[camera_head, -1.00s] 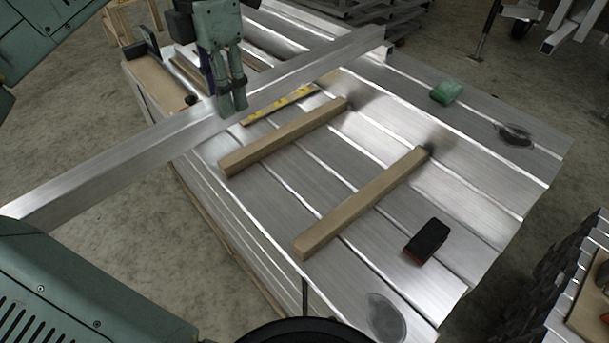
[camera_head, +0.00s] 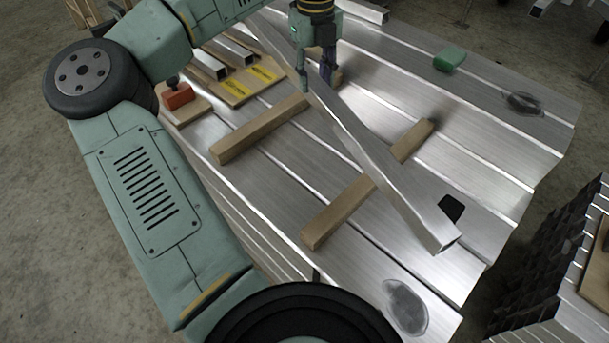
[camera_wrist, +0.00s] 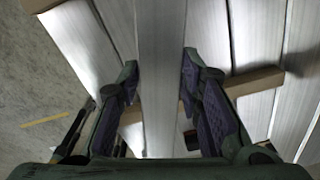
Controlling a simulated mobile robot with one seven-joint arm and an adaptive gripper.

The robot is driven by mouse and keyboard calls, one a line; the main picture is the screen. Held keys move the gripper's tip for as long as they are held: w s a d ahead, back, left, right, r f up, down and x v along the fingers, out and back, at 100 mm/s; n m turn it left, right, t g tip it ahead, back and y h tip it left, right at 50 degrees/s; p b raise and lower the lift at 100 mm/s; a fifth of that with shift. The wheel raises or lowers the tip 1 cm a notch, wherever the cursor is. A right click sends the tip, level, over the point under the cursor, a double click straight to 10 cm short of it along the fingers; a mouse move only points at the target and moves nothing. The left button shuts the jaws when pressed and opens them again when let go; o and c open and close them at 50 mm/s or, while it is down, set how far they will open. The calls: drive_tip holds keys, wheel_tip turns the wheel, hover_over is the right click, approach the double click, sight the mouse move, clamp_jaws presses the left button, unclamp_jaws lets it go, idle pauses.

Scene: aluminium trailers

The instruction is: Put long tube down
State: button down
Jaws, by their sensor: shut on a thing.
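The long aluminium tube (camera_head: 380,165) runs diagonally from the upper middle to the lower right, above the metal-topped table (camera_head: 440,110). It crosses over both wooden strips, the left one (camera_head: 255,132) and the right one (camera_head: 335,218). Whether it touches them or hangs just above, I cannot tell. My gripper (camera_head: 315,82) points down and is shut on the tube near the left strip's far end. In the wrist view the tube (camera_wrist: 163,80) lies between my gripper's purple-padded fingers (camera_wrist: 160,75), with a wooden strip (camera_wrist: 255,82) passing behind it.
A black block (camera_head: 451,208) is partly hidden beside the tube's near end. A green block (camera_head: 450,59) lies at the back right. A red-based tool (camera_head: 177,96), a yellow-labelled board (camera_head: 248,84) and short tube pieces (camera_head: 207,64) lie at the left. Another stack (camera_head: 575,290) stands lower right.

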drive_tip(key=w+d+f+n, duration=0.2)
drive_tip(key=d+f+n, duration=0.1)
drive_tip(key=d+f, duration=0.15)
drive_tip(key=s+a+f+p, duration=0.2)
drive_tip(key=s+a, duration=0.1)
drive_tip(key=s, duration=0.4)
drive_tip(key=s+a+f+p, duration=0.2)
drive_tip(key=s+a, duration=0.2)
drive_tip(key=s, duration=0.3)
drive_tip(key=shift+s+f+n, duration=0.15)
drive_tip(key=shift+f+n, duration=0.15)
drive_tip(key=shift+f, duration=0.05)
drive_tip(key=shift+f+b, duration=0.65)
drive_tip(key=shift+b, duration=0.25)
drive_tip(key=c, duration=1.1)
unclamp_jaws()
